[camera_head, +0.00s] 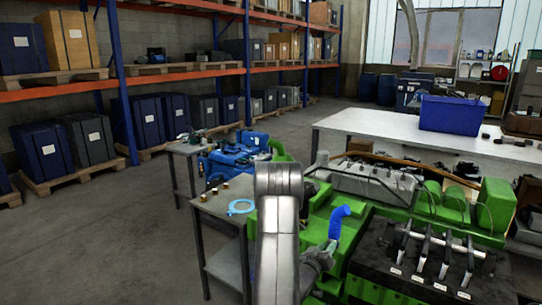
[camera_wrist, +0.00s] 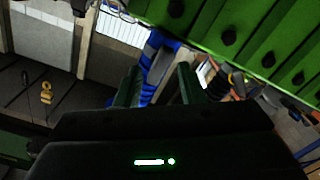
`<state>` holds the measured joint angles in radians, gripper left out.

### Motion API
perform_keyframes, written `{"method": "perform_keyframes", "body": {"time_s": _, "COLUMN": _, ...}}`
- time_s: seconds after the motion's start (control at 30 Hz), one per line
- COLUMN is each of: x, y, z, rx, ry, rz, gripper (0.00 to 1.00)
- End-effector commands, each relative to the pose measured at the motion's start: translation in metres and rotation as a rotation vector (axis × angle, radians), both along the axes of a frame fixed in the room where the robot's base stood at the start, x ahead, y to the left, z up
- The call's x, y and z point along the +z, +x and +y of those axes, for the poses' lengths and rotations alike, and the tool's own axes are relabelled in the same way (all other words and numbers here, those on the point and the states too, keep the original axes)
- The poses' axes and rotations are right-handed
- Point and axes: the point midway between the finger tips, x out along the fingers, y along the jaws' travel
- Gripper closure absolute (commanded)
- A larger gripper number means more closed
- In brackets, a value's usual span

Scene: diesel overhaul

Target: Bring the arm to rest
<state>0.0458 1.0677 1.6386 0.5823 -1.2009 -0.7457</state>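My arm (camera_head: 278,230) rises through the lower middle of the camera_head view and bends over near the green engine. Its far end is low beside the engine, and my gripper is hard to make out there. In the wrist view my gripper (camera_wrist: 163,78) has its two dark fingers apart. A blue ribbed piece (camera_wrist: 150,62) shows in and beyond the gap; I cannot tell whether it touches a finger. A blue bent hose (camera_head: 338,218) stands up from the green engine (camera_head: 360,225), just right of my arm.
A small grey table (camera_head: 225,205) with a light-blue ring (camera_head: 241,207) and brass pieces stands left of my arm. A black tray (camera_head: 385,285) of metal parts is at the right. A blue crate (camera_head: 450,115) sits on the back bench. Open floor lies left.

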Motion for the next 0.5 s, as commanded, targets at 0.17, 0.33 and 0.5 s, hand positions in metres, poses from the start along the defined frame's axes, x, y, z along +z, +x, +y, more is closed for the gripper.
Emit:
{"method": "perform_keyframes", "body": {"time_s": 0.17, "x": 0.004, "y": 0.0, "z": 0.0, "rx": 0.001, "ry": -0.07, "rz": 0.05, "gripper": 0.65}}
{"method": "perform_keyframes", "body": {"time_s": 0.33, "x": 0.004, "y": 0.0, "z": 0.001, "rx": 0.001, "ry": -0.138, "rz": 0.094, "gripper": 0.65}}
{"method": "perform_keyframes", "body": {"time_s": 0.5, "x": -0.003, "y": -0.028, "z": 0.021, "rx": 0.004, "ry": -0.143, "rz": 0.097, "gripper": 0.65}}
